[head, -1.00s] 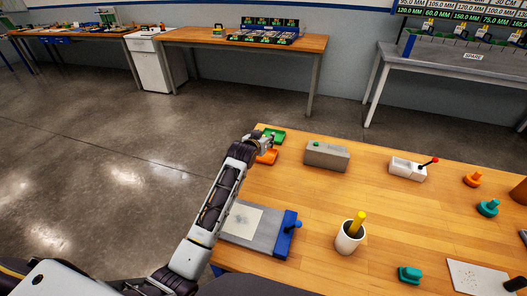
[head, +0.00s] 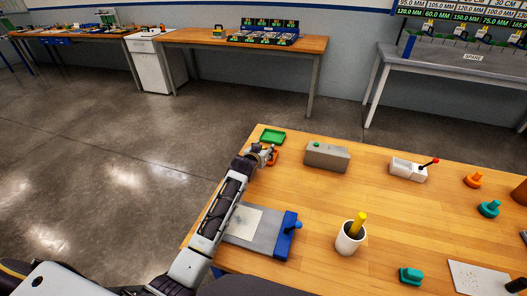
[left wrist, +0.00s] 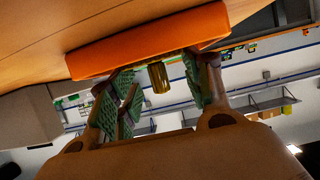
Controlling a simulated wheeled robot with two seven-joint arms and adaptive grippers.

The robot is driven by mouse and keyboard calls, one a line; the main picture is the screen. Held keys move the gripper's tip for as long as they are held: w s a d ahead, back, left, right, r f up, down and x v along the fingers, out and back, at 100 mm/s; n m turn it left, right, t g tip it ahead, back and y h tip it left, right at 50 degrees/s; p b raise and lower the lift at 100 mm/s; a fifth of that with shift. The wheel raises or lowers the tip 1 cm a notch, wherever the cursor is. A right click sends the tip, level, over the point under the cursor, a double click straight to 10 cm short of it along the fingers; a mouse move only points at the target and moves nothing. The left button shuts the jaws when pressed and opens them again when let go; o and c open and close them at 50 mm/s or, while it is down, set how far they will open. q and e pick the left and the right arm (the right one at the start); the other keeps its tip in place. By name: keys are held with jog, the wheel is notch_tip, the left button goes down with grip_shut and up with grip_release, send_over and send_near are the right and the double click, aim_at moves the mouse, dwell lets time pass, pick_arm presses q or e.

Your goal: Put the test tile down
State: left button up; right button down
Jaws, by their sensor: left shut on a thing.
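My left gripper (head: 264,153) is at the far left corner of the wooden table, low over an orange tray (head: 275,157) that it partly hides. In the left wrist view the orange tray (left wrist: 150,43) spans the view just beyond the fingertips. A short brass-coloured cylinder (left wrist: 158,78) shows between the green finger pads (left wrist: 160,85), at the tray's edge. The gripper is shut on the test tile, of which only this brass part can be made out. I cannot tell whether it touches the tray. My right gripper is not in view.
A green tray (head: 272,136) lies just behind the orange one. A grey block (head: 327,157) stands to the right. A grey plate with a blue end (head: 286,238) lies in front, beside my arm. A white cup (head: 350,238) and a white box (head: 407,169) stand further right.

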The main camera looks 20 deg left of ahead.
pick_arm(q)
jog(key=shift+f, duration=0.2)
jog(key=o, duration=0.7)
jog(key=shift+s+r, duration=0.1)
jog(key=shift+s, duration=0.05)
jog(key=shift+v, duration=2.4)
jog(key=v, duration=0.4)
jog(key=shift+p, duration=0.3)
jog(key=shift+v, duration=1.45)
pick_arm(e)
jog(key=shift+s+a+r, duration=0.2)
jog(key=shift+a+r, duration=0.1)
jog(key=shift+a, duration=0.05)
pick_arm(q)
jog(key=shift+r, duration=0.1)
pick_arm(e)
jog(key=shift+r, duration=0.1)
